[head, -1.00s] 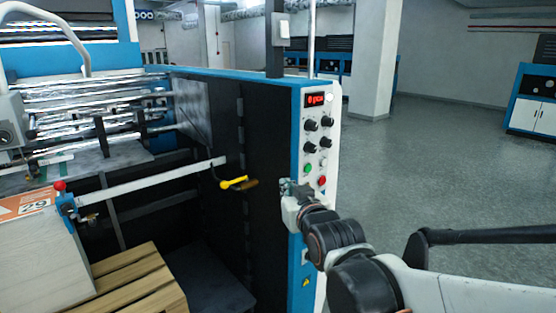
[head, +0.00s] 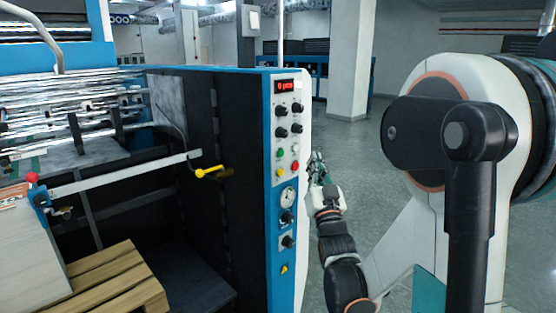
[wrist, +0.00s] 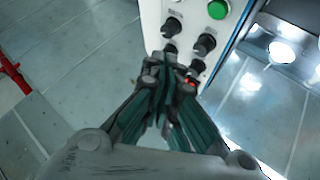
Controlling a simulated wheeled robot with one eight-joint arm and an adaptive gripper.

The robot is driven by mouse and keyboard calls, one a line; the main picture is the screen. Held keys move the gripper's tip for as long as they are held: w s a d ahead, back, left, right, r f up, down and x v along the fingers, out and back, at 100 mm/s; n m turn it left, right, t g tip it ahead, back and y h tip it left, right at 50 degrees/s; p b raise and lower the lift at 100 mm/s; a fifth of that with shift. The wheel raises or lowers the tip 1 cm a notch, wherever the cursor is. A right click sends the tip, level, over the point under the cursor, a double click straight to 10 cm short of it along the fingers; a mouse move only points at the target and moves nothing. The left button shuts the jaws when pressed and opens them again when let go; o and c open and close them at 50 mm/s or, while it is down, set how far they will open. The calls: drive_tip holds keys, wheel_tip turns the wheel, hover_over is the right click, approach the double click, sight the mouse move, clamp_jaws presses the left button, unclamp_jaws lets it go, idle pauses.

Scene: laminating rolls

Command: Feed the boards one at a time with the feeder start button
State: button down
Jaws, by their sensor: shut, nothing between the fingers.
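The control panel (head: 287,140) has a red-lit display (head: 287,87), several black knobs, a green button (head: 280,152), a red button (head: 295,166) and a yellow button (head: 280,173). Button labels are too small to read. My gripper (head: 317,163) is just right of the panel in the head view. In the wrist view my gripper (wrist: 170,75) is shut and empty, its tips overlapping the lower knobs; contact cannot be told. The green button (wrist: 218,9) shows at the top there. A pale board stack (head: 32,255) is at the lower left, partly cut off.
A wooden pallet (head: 118,285) lies beside the stack. A yellow-handled lever (head: 210,172) sticks out left of the panel. My own arm fills the right of the head view. Open grey floor (head: 375,150) lies behind it.

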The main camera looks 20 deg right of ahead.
sight(280, 153)
idle(0.4)
drive_tip(key=w+a, duration=0.3)
drive_tip(key=w, duration=0.5)
drive_tip(key=shift+w, duration=0.15)
idle(1.5)
drive_tip(key=shift+w+a, duration=0.1)
drive_tip(key=shift+w, duration=0.2)
drive_tip(key=shift+w+a, duration=0.15)
drive_tip(key=shift+w, duration=0.25)
idle(0.7)
idle(0.3)
drive_tip(key=shift+s+d, duration=0.25)
drive_tip(key=shift+s, duration=0.5)
